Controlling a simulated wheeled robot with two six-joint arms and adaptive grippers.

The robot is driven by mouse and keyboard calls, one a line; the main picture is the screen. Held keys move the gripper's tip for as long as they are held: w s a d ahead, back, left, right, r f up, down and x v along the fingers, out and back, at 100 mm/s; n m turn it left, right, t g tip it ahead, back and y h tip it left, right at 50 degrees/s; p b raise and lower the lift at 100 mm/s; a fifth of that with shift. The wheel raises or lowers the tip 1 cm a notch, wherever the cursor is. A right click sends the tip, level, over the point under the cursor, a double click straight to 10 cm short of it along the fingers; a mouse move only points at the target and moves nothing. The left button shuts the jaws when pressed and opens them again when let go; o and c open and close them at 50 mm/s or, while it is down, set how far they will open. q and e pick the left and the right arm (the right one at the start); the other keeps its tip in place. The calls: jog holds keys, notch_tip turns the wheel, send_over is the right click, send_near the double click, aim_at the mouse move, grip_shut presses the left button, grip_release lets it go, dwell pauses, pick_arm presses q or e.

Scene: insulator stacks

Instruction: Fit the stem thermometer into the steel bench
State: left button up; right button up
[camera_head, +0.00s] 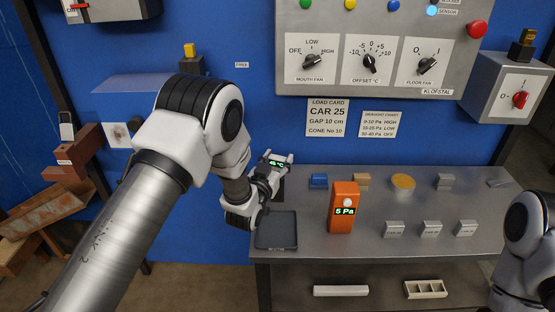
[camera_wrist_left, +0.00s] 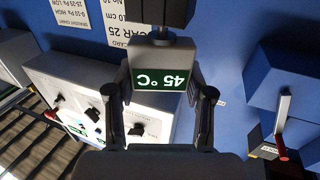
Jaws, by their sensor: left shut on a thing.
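The stem thermometer shows a dark display reading 45 °C in a grey head (camera_head: 277,161). My left gripper (camera_head: 268,177) is shut on it, above the left end of the steel bench (camera_head: 305,215). In the left wrist view the thermometer (camera_wrist_left: 161,78) sits between the two fingers of the left gripper (camera_wrist_left: 164,100), its reading upside down. The stem is hidden in both views, and I cannot tell whether it touches the bench. A dark part shows just behind the gripper. My right arm shows at the right edge, its gripper out of view.
A dark tray (camera_head: 276,230) lies below the left gripper. An orange meter reading 5 Pa (camera_head: 344,207) stands right of it. A control panel (camera_head: 380,45) hangs above.

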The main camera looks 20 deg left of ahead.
pick_arm(q)
jog(key=shift+f+b, duration=0.4)
jog(key=shift+f, duration=0.2)
jog(key=o, duration=1.3)
jog(key=shift+r, duration=0.1)
jog(key=shift+c, duration=0.2)
jog(key=s, duration=1.2)
jog(key=shift+a, duration=0.4)
